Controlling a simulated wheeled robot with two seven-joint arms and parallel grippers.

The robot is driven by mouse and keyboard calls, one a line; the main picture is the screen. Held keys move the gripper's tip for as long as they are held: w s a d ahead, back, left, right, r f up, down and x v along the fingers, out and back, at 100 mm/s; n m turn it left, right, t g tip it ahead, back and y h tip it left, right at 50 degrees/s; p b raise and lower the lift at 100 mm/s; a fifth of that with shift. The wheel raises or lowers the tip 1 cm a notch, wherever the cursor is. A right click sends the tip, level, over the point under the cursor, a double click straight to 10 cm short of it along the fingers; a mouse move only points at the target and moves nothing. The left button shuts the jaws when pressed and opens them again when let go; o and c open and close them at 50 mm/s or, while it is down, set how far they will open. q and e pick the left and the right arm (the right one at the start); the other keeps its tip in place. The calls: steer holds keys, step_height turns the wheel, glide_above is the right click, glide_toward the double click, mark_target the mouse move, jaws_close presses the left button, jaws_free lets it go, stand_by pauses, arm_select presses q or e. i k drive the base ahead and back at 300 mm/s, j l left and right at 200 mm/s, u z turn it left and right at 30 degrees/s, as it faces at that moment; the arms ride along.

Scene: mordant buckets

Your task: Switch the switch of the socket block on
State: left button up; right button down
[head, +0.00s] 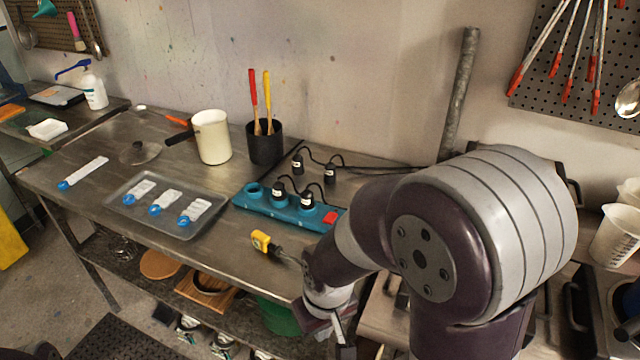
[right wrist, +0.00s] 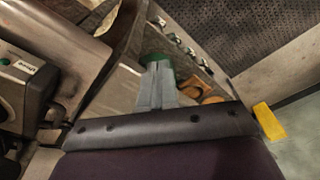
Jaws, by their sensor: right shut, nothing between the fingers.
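The teal socket block (head: 262,206) lies on the metal bench in the head view. A red switch (head: 331,217) is at its right end, close to my right arm; I cannot tell which way the switch is set. Two black plugs (head: 307,200) with cables sit in the block, and its leftmost socket looks empty. My right gripper (head: 341,333) is low at the bench's front edge, in front of and apart from the block. In the right wrist view its grey fingers (right wrist: 157,86) are together and empty, pointing toward the lower shelf. My left gripper is out of view.
A yellow-headed tool (head: 262,241) lies in front of the block. Behind it are two more black plugs (head: 330,174) and a black pot (head: 264,146) with red and yellow handles. A grey tray (head: 178,231) with labelled strips and a cream pot (head: 212,138) stand to the left.

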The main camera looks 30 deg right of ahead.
mark_target(329, 219)
steer(key=i+j+z, duration=0.15)
steer(key=i+z, duration=0.15)
steer(key=i, duration=0.15)
steer(key=i+j+z, duration=0.35)
steer(key=i+l, duration=0.05)
steer(key=i, duration=0.05)
